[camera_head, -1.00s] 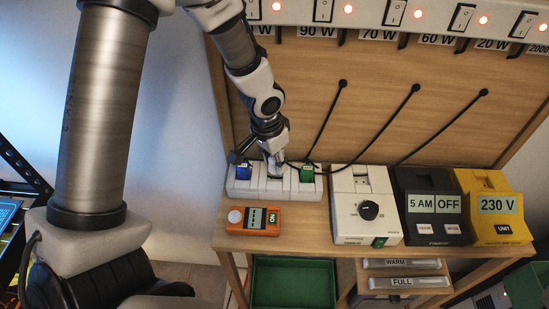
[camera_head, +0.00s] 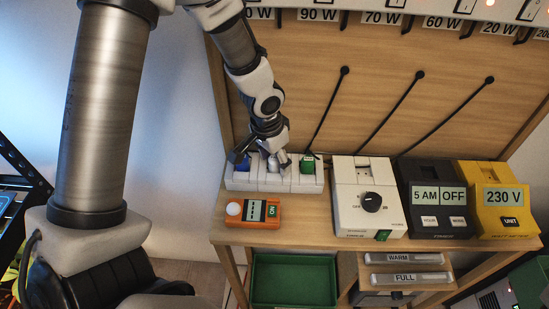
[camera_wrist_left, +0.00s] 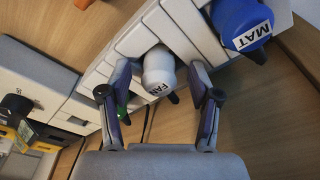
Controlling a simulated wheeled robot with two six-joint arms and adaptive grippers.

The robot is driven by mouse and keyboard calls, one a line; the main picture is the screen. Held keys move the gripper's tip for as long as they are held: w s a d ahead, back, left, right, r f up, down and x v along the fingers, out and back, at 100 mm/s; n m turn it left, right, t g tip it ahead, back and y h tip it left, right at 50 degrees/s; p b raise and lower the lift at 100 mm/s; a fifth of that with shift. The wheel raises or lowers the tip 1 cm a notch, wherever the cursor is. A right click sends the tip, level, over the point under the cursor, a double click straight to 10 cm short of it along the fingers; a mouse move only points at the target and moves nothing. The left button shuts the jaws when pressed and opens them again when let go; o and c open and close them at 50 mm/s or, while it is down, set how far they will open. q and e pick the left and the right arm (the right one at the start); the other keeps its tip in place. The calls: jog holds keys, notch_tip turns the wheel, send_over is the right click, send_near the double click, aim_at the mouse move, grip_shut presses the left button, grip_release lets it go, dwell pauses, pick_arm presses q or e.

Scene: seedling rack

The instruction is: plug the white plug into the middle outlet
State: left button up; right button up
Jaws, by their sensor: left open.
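The white plug (camera_wrist_left: 160,70), marked FAN, stands at the middle of the white outlet strip (camera_wrist_left: 183,42) in the left wrist view. In the head view it shows small between my fingers (camera_head: 272,164), over the middle of the strip (camera_head: 275,186). My left gripper (camera_wrist_left: 160,96) is open, with one finger on each side of the plug and gaps visible. It also shows over the strip in the head view (camera_head: 277,162). How deep the plug sits is hidden. My right gripper is not in view.
A blue plug (camera_wrist_left: 243,22), marked MAT, and a green plug (camera_head: 308,164) flank the white plug. An orange meter (camera_head: 262,219) lies in front. A white dial unit (camera_head: 368,225), a black timer (camera_head: 438,180) and a yellow unit (camera_head: 490,177) stand right.

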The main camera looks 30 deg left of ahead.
pick_arm(q)
notch_tip(320, 180, up, 12)
jog(key=s, duration=0.1)
jog(key=shift+s+a, duration=0.25)
jog(key=shift+s, duration=0.1)
jog(key=shift+f, duration=0.1)
